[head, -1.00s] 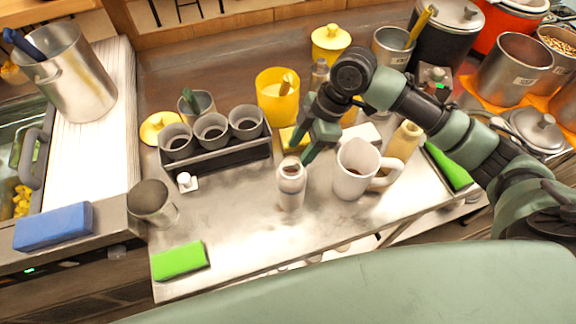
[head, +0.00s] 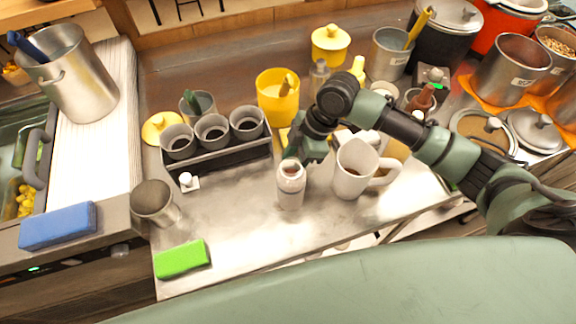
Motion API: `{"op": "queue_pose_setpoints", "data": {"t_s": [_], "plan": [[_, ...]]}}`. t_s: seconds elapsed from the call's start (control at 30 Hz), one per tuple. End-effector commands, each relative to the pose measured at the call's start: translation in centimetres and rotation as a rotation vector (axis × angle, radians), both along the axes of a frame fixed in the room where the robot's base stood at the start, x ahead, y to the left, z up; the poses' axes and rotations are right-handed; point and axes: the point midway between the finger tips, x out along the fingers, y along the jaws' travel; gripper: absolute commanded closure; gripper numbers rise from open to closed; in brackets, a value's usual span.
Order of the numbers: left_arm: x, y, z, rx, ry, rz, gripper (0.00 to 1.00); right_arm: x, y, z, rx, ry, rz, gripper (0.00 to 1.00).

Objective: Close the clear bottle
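A pale bottle (head: 291,187) with an open top and a dark inside stands upright at the middle of the metal counter, left of the white mug. A second bottle, see-through with a narrow neck (head: 318,79), stands farther back beside the yellow container; I cannot tell which is the clear bottle of the task. A small white piece with a knob (head: 187,181) lies in front of the cup rack and may be a cap. My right gripper (head: 304,150) points down just behind and right of the pale bottle's top; its fingers are too unclear to judge. My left gripper is out of view.
A white mug (head: 352,170) stands close right of the pale bottle. A rack (head: 228,156) with grey cups is behind left. A steel cup (head: 154,203) and green sponge (head: 181,259) are at the left. The counter's front middle is clear.

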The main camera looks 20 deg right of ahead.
Motion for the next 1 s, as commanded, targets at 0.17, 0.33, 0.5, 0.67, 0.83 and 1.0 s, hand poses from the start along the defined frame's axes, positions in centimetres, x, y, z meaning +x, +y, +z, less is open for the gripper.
{"op": "queue_pose_setpoints", "data": {"t_s": [0.17,0.33,0.5,0.67,0.83,1.0], "plan": [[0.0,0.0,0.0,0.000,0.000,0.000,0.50,0.0,0.0,0.0,0.000,0.000,0.000,0.99],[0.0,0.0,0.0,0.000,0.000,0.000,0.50,0.0,0.0,0.3,0.000,-0.001,0.000,0.99],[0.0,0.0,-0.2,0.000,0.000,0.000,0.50,0.1,0.0,1.9,0.002,-0.004,0.002,0.99],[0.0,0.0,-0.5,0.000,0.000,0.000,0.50,0.2,0.0,4.9,0.001,-0.006,0.001,0.99],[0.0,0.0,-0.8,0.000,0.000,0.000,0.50,0.2,0.0,9.4,0.000,-0.009,0.001,0.99],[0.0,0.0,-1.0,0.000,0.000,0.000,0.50,0.2,0.0,14.0,0.001,-0.007,0.001,0.99]]}}
